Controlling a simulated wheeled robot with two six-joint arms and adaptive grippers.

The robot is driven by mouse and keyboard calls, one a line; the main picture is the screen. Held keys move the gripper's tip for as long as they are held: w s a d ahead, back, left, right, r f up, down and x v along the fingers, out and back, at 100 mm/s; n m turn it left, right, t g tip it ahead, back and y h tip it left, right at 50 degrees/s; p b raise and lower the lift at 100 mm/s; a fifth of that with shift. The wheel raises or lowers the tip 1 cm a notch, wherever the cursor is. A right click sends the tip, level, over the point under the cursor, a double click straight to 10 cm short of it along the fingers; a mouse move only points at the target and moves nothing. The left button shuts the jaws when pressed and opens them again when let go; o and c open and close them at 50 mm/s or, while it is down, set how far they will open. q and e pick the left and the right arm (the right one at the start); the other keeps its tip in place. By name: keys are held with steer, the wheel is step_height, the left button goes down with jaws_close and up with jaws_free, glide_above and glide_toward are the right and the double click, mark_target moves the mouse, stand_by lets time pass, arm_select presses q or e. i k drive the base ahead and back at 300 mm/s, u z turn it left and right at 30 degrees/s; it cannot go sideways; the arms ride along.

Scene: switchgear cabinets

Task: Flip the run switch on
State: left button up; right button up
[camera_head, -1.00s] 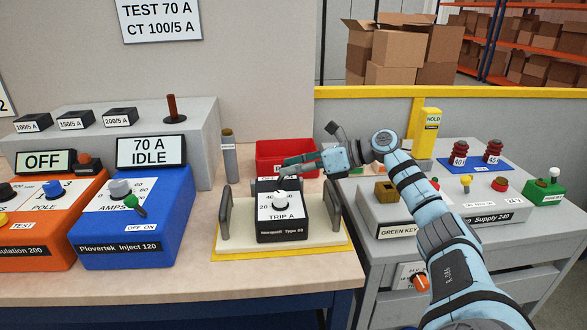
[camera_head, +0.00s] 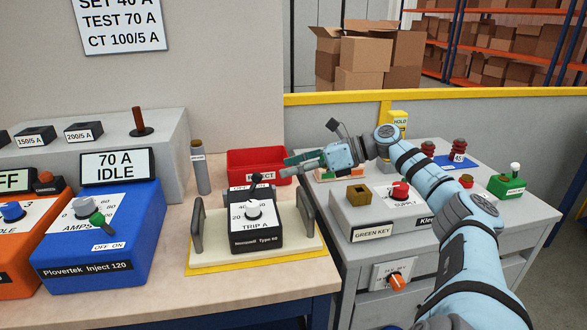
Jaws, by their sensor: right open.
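The blue Plovertek injector (camera_head: 100,265) stands at the left of the bench, its display (camera_head: 117,167) reading "70 A IDLE". A green-tipped switch (camera_head: 98,219) is on its sloped top, above an "OFF ON" label; which side it is set to I cannot tell for sure. The relay has a white dial and a black lever (camera_head: 256,185) standing up. My left gripper is out of view.
The relay sits on a cream stand (camera_head: 205,257) with two grey uprights. A red bin (camera_head: 244,163) is behind it, and a grey post (camera_head: 200,170) to the left. A grey supply console (camera_head: 415,218) stands at right. Bare bench lies between injector and stand.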

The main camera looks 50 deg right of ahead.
mark_target(98, 219)
steer(key=k, duration=1)
